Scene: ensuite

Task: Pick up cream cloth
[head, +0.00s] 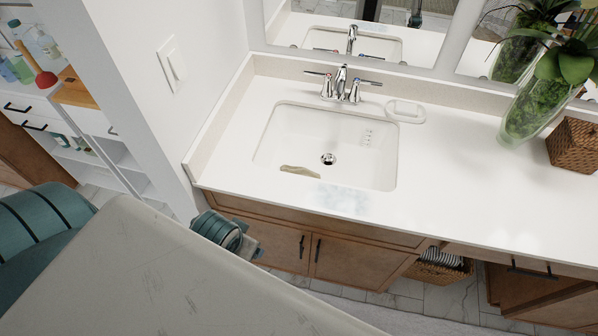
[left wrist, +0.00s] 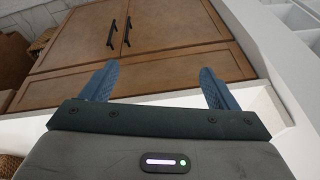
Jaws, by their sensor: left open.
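No cloth is clearly recognisable. A flat, irregular tan patch (head: 300,170) lies at the front left inside the white sink (head: 375,150); I cannot tell whether it is a cloth or a stain. My left gripper (left wrist: 158,84) is open and empty, its two blue fingers apart in front of the wooden cabinet. In the head view my left wrist shows below the counter's front left edge, apart from the sink, with its fingers mostly hidden. My right gripper is not in view.
A chrome faucet (head: 342,84) stands behind the sink, with a soap dish (head: 405,111) to its right. A pale smudge (head: 342,199) marks the counter's front. A glass vase (head: 530,108) and wicker box (head: 575,146) stand at right. Wooden cabinet doors (head: 290,250) are below.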

